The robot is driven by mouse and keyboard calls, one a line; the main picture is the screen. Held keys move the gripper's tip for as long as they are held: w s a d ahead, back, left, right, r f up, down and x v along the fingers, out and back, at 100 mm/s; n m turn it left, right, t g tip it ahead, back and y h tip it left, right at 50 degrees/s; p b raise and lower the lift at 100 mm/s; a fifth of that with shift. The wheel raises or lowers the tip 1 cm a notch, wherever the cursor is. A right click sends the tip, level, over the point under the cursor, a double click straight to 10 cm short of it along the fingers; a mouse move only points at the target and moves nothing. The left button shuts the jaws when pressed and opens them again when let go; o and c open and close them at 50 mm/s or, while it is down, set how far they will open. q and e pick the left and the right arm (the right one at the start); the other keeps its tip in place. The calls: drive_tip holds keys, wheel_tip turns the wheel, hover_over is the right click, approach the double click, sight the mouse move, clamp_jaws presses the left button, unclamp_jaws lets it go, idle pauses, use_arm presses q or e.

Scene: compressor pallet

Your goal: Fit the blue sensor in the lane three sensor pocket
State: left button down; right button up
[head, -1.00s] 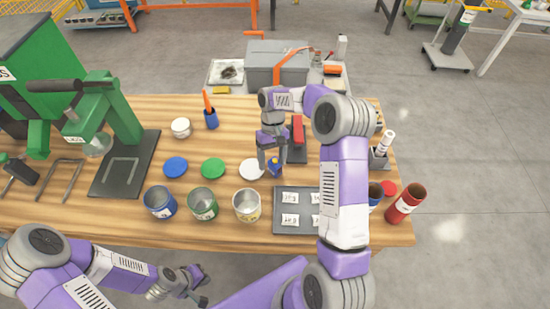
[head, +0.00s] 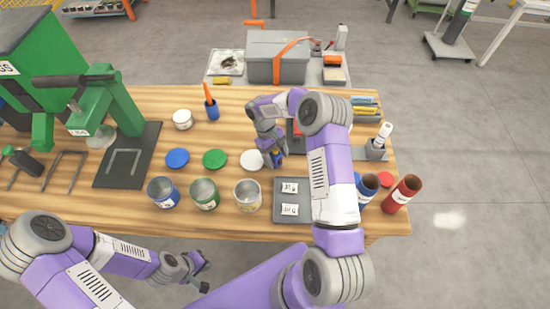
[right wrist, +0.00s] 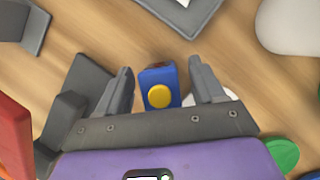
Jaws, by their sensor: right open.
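The blue sensor (right wrist: 158,88), a small blue block with a round yellow button, stands between the fingers of my right gripper (right wrist: 163,82) in the right wrist view. The fingers are open, with a gap visible on each side of it. In the head view my right gripper (head: 273,161) is low over the table, and only a bit of the blue sensor (head: 278,157) shows. A grey tray (head: 279,208) with white labelled cards lies nearer to me, partly hidden by my right arm. I cannot make out the lane three pocket. My left gripper (head: 202,272) is open and empty before the table's front edge.
White (head: 252,159), green (head: 214,159) and blue (head: 177,157) discs lie left of the right gripper. Blue (head: 163,193), green (head: 204,194) and yellow-labelled (head: 247,196) cans stand in front of them. A red tube (head: 403,194) stands at the right.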

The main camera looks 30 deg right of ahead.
drive_tip(key=c, duration=1.2)
